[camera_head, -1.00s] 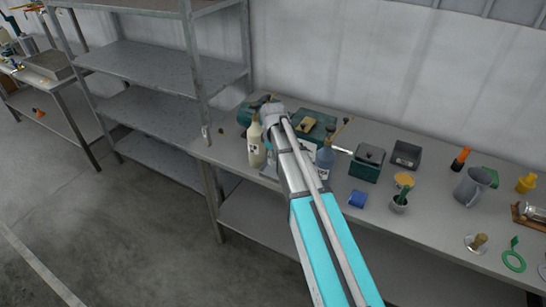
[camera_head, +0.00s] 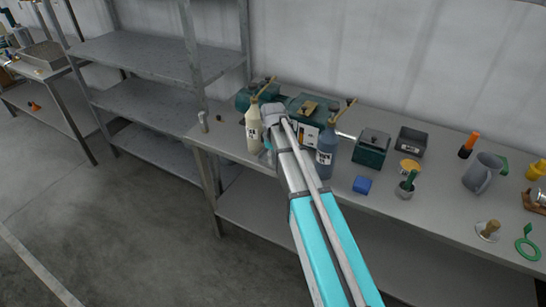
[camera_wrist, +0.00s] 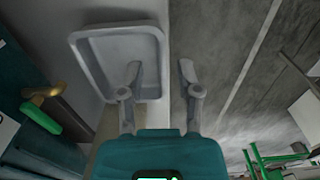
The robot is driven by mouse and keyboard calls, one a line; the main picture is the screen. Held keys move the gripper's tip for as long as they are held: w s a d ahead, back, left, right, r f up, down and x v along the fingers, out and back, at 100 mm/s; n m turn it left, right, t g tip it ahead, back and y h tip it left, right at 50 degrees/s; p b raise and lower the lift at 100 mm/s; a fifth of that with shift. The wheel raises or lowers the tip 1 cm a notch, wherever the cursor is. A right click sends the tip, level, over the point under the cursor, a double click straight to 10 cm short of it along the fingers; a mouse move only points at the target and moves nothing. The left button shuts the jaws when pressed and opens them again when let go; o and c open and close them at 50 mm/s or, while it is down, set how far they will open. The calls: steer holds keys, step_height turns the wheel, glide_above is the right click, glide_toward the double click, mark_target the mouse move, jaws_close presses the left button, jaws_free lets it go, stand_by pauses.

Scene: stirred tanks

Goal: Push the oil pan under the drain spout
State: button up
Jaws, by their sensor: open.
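A shallow grey oil pan (camera_wrist: 120,42) with a raised rim lies on the bench in the wrist view, near the bench's front edge. My gripper (camera_wrist: 159,73) is open and empty; its left finger overlaps the pan's right part in the picture, and its right finger is seen against the floor. I cannot tell whether the finger touches the pan. A brass drain spout (camera_wrist: 42,96) with a green handle sticks out of the dark teal housing, to the left of the pan. In the head view my arm hides the gripper and most of that spot.
Behind is a green gear unit (camera_head: 303,108). A green box (camera_head: 371,150), a blue block (camera_head: 362,185) and a grey jug (camera_head: 483,173) stand to the right. A shelf rack (camera_head: 150,58) is left.

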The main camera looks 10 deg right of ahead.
steer(key=shift+f+b, duration=1.6)
steer(key=shift+f, duration=0.35)
steer(key=shift+c, duration=0.2)
jaws_close()
